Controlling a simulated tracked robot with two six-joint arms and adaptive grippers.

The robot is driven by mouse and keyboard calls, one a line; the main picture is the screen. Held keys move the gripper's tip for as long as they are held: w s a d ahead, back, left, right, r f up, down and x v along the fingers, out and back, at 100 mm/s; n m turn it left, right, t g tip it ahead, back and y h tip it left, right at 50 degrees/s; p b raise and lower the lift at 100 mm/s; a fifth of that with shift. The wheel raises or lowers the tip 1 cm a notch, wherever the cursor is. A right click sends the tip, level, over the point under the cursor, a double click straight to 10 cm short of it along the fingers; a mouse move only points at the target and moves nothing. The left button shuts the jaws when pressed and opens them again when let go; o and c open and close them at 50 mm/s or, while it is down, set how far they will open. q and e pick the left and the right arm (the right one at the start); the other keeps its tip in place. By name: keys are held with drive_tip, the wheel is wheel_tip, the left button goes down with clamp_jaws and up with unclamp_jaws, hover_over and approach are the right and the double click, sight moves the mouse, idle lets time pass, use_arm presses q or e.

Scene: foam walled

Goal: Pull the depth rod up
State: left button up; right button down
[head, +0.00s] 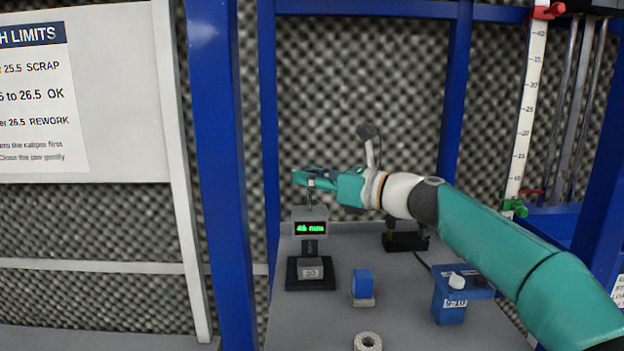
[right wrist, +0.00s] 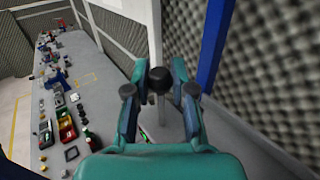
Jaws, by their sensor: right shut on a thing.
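The depth gauge (head: 310,228) stands on a dark base on the grey bench, with a green lit display too blurred to read surely. Its thin depth rod (head: 311,196) rises from the top of the grey head. My right gripper (head: 310,177) is at the upper end of the rod, reaching in from the right. In the right wrist view the fingers of my right gripper (right wrist: 160,88) are closed around a dark round knob (right wrist: 159,78). The fingers hide most of the rod's top in the head view. My left gripper is not in view.
A blue block (head: 362,283), a round ring (head: 367,341) and a blue box (head: 450,300) stand on the bench (head: 400,300). A black stand (head: 405,240) is behind my right arm. Blue posts (head: 222,170) frame the bench. A tall scale (head: 526,110) is at the right.

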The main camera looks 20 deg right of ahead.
drive_tip(key=shift+r, duration=0.6)
drive_tip(key=shift+f, duration=0.1)
drive_tip(key=c, duration=0.9)
unclamp_jaws()
drive_tip(key=shift+c, duration=0.2)
drive_tip(key=shift+d, duration=0.1)
drive_tip(key=v, duration=1.1)
drive_tip(key=shift+s+d, duration=0.25)
drive_tip(key=shift+s, duration=0.1)
drive_tip(key=shift+f, duration=0.1)
